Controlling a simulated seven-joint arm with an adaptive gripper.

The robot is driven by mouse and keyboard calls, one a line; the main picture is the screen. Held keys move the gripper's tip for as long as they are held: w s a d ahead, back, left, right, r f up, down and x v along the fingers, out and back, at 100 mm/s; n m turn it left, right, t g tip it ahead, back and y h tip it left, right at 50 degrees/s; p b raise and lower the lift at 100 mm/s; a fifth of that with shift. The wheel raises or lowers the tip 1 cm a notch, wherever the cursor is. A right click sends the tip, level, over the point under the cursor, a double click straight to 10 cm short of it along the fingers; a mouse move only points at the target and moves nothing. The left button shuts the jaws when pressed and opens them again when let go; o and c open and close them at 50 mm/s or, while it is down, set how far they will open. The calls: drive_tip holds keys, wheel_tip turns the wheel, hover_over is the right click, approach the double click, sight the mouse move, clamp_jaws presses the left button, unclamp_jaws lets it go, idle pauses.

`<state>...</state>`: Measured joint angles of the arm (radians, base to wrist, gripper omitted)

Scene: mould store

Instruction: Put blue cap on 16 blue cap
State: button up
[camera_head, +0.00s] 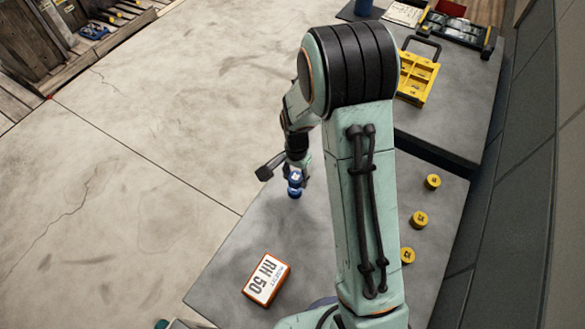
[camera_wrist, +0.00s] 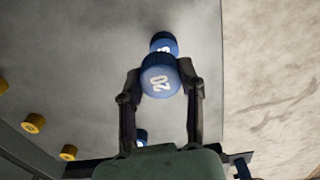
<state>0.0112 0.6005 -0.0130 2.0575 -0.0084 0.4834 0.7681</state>
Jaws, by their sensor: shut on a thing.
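In the wrist view my gripper (camera_wrist: 160,78) is shut on a blue cap (camera_wrist: 161,82) marked 20, with a finger on each side. A second blue cap (camera_wrist: 164,41) shows just beyond it, partly hidden by the held cap; its number is not readable. Whether the two touch, I cannot tell. Another blue piece with white marking (camera_wrist: 142,136) shows low down, partly hidden by my gripper's body. In the head view my gripper is over the grey table's left edge, with the blue cap (camera_head: 295,178) beneath it and another blue part (camera_head: 295,193) just below that.
Yellow caps (camera_head: 420,219) stand in a row on the right of the table (camera_head: 225,268), behind my arm. An orange and white box (camera_head: 266,279) lies near the front. A yellow case (camera_head: 416,77) is on the far table. Floor lies beyond the left edge.

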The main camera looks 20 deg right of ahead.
sight(295, 183)
drive_tip(key=shift+w+f, duration=0.15)
drive_tip(key=shift+f, duration=0.8)
drive_tip(key=shift+w+f, duration=0.15)
drive_tip(key=shift+f, duration=0.75)
drive_tip(key=shift+f, duration=0.15)
drive_tip(key=o, duration=0.8)
wheel_tip(295, 183, up, 12)
drive_tip(key=shift+f, duration=0.15)
drive_tip(key=s+r+n, duration=0.3)
drive_tip(key=s, duration=0.4)
drive_tip(key=s+a+r+n, duration=0.1)
drive_tip(key=s+r+n, duration=0.2)
drive_tip(key=s, duration=0.4)
drive_tip(key=s+a+r+n, duration=0.1)
drive_tip(key=s+r+n, duration=0.3)
drive_tip(key=s, duration=0.4)
drive_tip(key=shift+a+r+y, duration=0.15)
drive_tip(key=shift+y, duration=0.25)
